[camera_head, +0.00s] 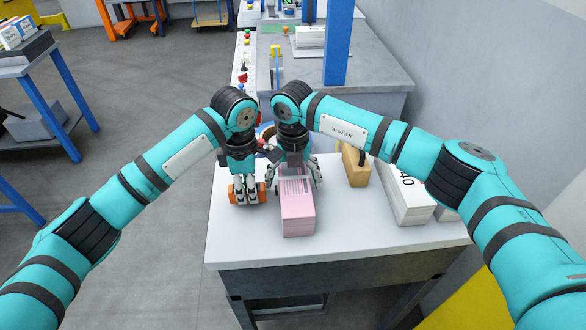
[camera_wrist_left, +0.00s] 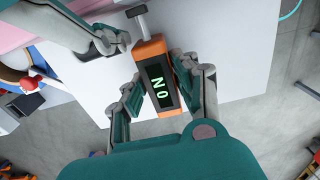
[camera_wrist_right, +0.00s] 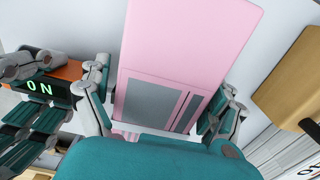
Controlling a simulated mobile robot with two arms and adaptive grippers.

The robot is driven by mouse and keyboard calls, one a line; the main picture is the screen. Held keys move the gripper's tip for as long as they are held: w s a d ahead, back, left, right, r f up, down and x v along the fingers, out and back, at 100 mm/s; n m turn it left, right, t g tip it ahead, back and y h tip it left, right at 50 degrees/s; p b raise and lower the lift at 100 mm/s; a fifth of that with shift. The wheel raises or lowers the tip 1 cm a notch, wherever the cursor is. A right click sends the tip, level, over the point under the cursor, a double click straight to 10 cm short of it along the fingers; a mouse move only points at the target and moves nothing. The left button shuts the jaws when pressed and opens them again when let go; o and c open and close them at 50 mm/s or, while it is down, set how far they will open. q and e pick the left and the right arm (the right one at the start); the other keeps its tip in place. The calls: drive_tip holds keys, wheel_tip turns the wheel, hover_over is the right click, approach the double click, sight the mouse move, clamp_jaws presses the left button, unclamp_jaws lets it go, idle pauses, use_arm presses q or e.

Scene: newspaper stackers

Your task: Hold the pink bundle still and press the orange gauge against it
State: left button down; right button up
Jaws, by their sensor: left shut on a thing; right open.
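The pink bundle (camera_head: 298,212) lies on the white table, a grey printed panel on its top in the right wrist view (camera_wrist_right: 155,100). My right gripper (camera_head: 294,180) is open around the bundle, one finger on each side; I cannot tell if they touch it. My left gripper (camera_head: 246,196) is shut on the orange gauge (camera_head: 233,194), left of the bundle. In the left wrist view the gauge (camera_wrist_left: 150,52) reads 0 N, and its metal plunger sticks out, apart from the bundle (camera_wrist_left: 20,22). The gauge (camera_wrist_right: 68,70) also shows in the right wrist view.
A tan block (camera_head: 354,168) and a white stack marked 40 (camera_head: 402,196) stand right of the bundle. A blue post (camera_head: 338,42) rises from the grey bench behind. The white table (camera_head: 245,245) is clear in front of the gauge, with its edge close by on the left.

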drive_tip(key=shift+f, duration=0.1)
drive_tip(key=c, duration=1.7)
use_arm(q)
drive_tip(key=shift+d, duration=0.35)
drive_tip(key=shift+d, duration=0.3)
use_arm(e)
drive_tip(key=shift+a, duration=0.25)
idle(0.3)
use_arm(q)
drive_tip(key=shift+a, duration=0.1)
drive_tip(key=shift+a, duration=1.9)
use_arm(e)
drive_tip(key=shift+d, duration=0.2)
